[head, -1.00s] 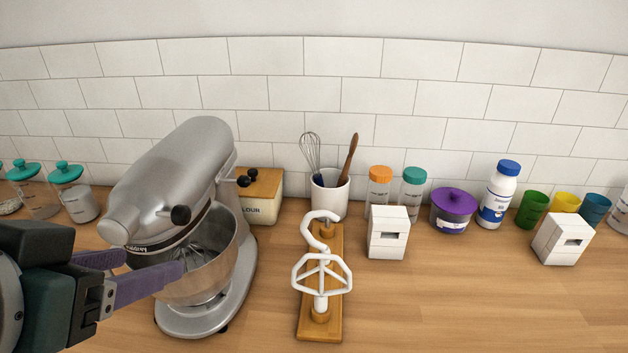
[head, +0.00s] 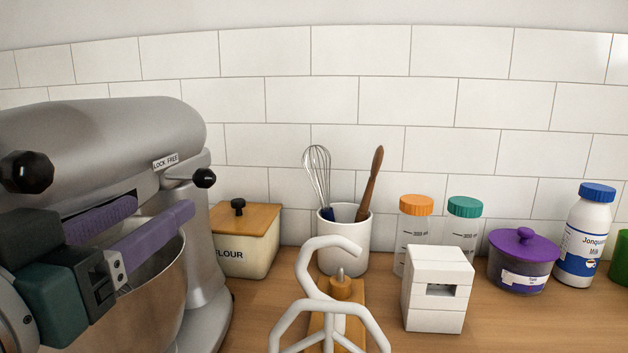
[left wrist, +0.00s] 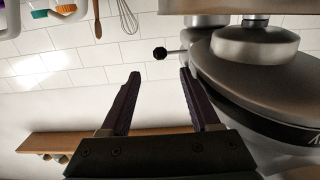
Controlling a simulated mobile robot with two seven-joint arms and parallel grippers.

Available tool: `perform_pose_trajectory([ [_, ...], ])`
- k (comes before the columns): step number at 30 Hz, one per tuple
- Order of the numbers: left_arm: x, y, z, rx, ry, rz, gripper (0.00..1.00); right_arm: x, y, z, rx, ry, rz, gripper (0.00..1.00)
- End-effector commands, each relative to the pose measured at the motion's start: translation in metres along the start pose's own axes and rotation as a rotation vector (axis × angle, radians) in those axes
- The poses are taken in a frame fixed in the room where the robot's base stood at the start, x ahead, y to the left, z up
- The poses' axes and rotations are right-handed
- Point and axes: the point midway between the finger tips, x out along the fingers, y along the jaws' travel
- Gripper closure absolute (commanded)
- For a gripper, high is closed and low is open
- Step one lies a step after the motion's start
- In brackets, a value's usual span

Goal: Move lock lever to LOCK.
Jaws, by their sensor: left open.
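The silver stand mixer (head: 95,125) fills the left of the head view. A LOCK FREE label (head: 165,161) is on its side. The lock lever (head: 204,178), a black knob on a short rod, sticks out to the right of the label. It also shows in the left wrist view (left wrist: 159,53), beyond the fingertips and lined up with the gap between them. My left gripper (head: 164,206) is open and empty, its purple fingers in front of the mixer, pointing toward the lever, apart from it. In the left wrist view the gripper (left wrist: 160,74) has nothing between its fingers.
Another black knob (head: 26,172) is on the mixer's near side, above the steel bowl (head: 150,290). A flour box (head: 245,245) and a utensil pot (head: 345,240) stand behind. White beater attachments (head: 330,290) and a white block (head: 438,290) stand to the right.

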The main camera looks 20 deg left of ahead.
Motion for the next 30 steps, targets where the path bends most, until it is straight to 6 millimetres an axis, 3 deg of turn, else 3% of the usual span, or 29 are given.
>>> perform_pose_trajectory([
  [18, 0.089, 0.0, -0.001, 0.001, 0.0, 0.0, 0.38, -0.015, 0.0, 0.001, 0.0, -0.015, -0.001, 0.5],
  [30, 0.097, 0.0, 0.0, 0.001, -0.001, 0.0, 0.38, -0.015, 0.001, -0.001, -0.001, -0.012, 0.0, 0.5],
])
